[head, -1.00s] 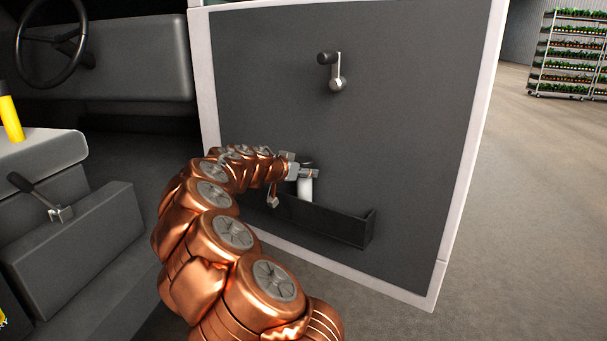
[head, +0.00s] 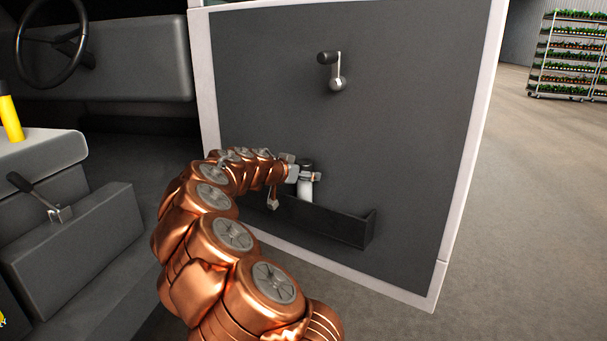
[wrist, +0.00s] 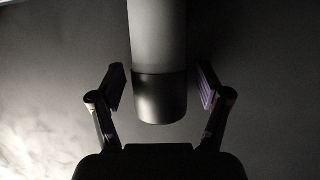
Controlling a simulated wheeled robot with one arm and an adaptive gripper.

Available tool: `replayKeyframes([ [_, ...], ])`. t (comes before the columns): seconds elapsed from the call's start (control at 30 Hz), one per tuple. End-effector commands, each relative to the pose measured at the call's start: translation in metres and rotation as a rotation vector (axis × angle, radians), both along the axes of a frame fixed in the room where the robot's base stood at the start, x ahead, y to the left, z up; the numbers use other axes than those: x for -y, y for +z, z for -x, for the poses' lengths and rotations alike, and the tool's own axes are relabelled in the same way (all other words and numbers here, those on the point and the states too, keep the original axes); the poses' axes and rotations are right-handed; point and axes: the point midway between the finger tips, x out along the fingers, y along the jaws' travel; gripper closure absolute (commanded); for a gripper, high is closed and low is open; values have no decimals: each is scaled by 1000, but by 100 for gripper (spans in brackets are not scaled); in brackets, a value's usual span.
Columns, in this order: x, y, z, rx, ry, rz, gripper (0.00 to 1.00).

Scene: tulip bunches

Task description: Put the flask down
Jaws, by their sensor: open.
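The flask (head: 304,190) is white with a dark cap and stands upright in the door pocket (head: 340,223), its lower part hidden by the pocket's front wall. My gripper (head: 309,175) is at the flask's upper part, with its fingers open around it. In the wrist view the flask (wrist: 158,40) lies between the two fingers of my gripper (wrist: 161,88), with a gap on each side. Its dark cap (wrist: 160,98) points toward the palm.
The grey door panel (head: 400,110) stands behind the pocket, with a window crank (head: 336,75) above. A plant rack (head: 570,55) stands far off right. The pocket's right part looks empty.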

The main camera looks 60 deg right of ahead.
Motion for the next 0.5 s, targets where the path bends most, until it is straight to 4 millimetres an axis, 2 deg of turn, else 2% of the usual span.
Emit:
replayKeyframes([
  [0.17, 0, 5, 0, 0, 0, 0, 24],
  [0.5, -50, 25, -5, 2, 3, 2, 24],
])
